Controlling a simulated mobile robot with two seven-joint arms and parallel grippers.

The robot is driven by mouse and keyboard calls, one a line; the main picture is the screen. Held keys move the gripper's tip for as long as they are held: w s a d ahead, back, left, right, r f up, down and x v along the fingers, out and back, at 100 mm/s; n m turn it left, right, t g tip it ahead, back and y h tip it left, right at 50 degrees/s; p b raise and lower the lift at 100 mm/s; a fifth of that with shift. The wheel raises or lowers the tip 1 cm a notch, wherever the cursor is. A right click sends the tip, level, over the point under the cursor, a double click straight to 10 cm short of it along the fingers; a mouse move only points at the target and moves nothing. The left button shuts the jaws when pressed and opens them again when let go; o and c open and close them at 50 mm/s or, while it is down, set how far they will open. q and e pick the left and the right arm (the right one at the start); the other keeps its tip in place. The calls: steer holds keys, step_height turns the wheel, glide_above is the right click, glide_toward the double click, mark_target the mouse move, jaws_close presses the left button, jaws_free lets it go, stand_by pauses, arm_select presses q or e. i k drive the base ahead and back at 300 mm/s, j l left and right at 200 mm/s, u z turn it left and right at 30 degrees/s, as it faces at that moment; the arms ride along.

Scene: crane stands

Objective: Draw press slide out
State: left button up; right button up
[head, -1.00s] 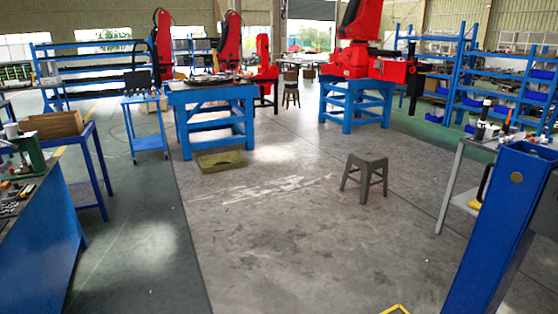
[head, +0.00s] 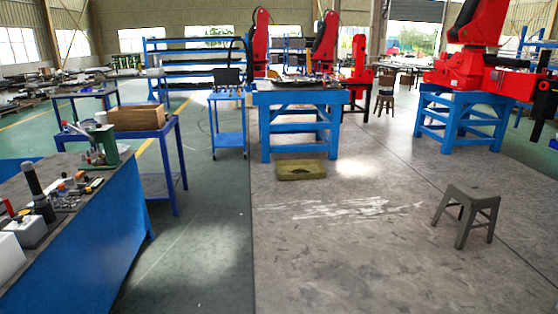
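A small green press-like tool (head: 104,147) stands upright on the blue workbench (head: 98,240) at the left. It has a dark vertical part on its left side. A slide on it is too small to make out. Neither of my grippers is in view.
The workbench top holds a black-handled tool (head: 36,185), several small parts and a white box (head: 8,258). Behind it is a blue table with a wooden box (head: 137,117). A grey stool (head: 468,212) stands at the right, and a yellowish tray (head: 301,170) lies on the floor.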

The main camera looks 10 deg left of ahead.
mark_target(100, 162)
steer(key=i+u, duration=0.3)
steer(key=i, duration=0.2)
steer(key=i+u, duration=0.3)
steer(key=i, duration=0.2)
steer(key=i+u, duration=0.25)
steer(key=i, duration=0.3)
steer(key=i+l+u, duration=0.1)
steer(key=i+u, duration=0.2)
steer(key=i, duration=0.2)
steer(key=i+j+u, duration=0.15)
steer(key=i+u, duration=0.65)
steer(key=i+j+u, duration=0.25)
steer(key=i, duration=0.2)
